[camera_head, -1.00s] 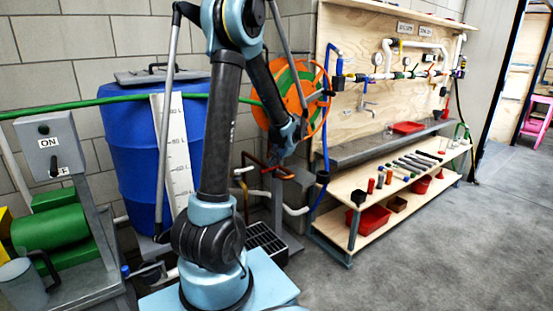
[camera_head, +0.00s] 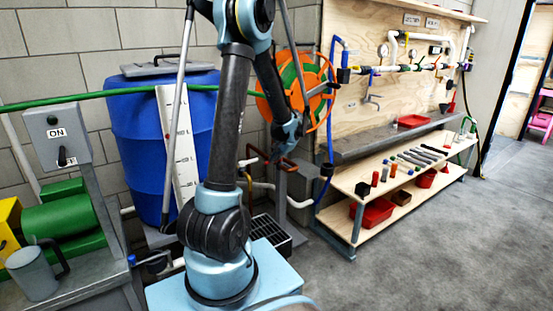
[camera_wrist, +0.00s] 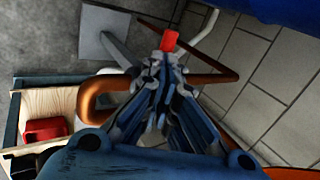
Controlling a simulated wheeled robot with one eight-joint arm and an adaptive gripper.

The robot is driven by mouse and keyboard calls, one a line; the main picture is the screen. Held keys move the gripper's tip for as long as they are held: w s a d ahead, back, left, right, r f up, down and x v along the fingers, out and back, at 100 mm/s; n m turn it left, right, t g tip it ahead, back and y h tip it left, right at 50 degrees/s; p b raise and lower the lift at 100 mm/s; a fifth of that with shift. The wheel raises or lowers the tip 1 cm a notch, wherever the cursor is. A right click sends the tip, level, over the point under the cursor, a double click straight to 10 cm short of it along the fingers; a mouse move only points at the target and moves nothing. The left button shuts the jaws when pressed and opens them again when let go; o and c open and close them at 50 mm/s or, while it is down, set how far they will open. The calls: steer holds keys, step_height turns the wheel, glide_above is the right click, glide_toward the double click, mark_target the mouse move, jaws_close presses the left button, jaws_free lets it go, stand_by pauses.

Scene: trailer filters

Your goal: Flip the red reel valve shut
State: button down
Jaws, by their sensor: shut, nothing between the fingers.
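The red valve handle (camera_wrist: 169,41) shows in the wrist view as a small red tab just past my fingertips. My gripper (camera_wrist: 163,66) is shut and empty, its fingers pointing at the tab; I cannot tell whether they touch it. A copper-coloured pipe (camera_wrist: 100,98) bends beside and behind the fingers. In the head view my gripper (camera_head: 286,146) hangs low in front of the orange and green hose reel (camera_head: 308,78), by the copper pipe. My arm covers part of the reel, and the handle is too small to make out clearly there.
A blue drum (camera_head: 140,130) stands left of my arm, with a green hose (camera_head: 60,103) across it. A wooden workbench (camera_head: 345,185) with red trays is at the right. A dark floor grate (camera_head: 268,232) lies below the pipes. The floor at the right is clear.

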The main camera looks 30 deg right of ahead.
steer(key=shift+f, duration=0.1)
stand_by(0.3)
steer(key=shift+s+d, duration=0.4)
steer(key=shift+d, duration=0.15)
steer(key=a+v, duration=0.1)
steer(key=v, duration=1.2)
steer(key=shift+a+r, duration=0.35)
steer(key=shift+r, duration=0.1)
